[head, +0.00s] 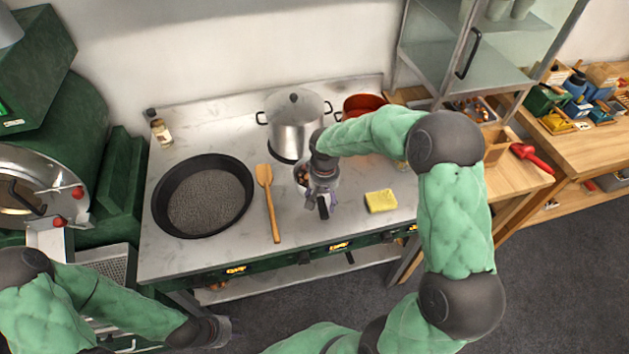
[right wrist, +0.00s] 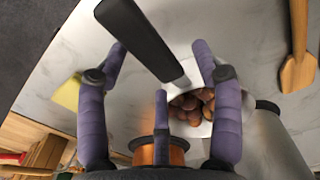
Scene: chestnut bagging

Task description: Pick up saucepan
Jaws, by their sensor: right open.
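The saucepan (head: 300,172) stands on the steel stovetop, mostly hidden under my right gripper in the head view. In the right wrist view the saucepan (right wrist: 203,128) is pale, holds several brown chestnuts (right wrist: 195,104), and has a long black handle (right wrist: 140,38). My right gripper (head: 322,192) is over the saucepan at its handle side. In the right wrist view the right gripper (right wrist: 155,65) has its purple fingers spread, with the handle between the outer two and not clasped. My left gripper (head: 217,330) is low in front of the stove, its fingers not clearly visible.
A wooden spatula (head: 268,200) and a big black frying pan (head: 203,195) lie left of the saucepan. A lidded steel pot (head: 294,125) and a red pot (head: 362,104) stand behind it. A yellow sponge (head: 381,201) lies to the right. A glass cabinet (head: 485,65) stands at back right.

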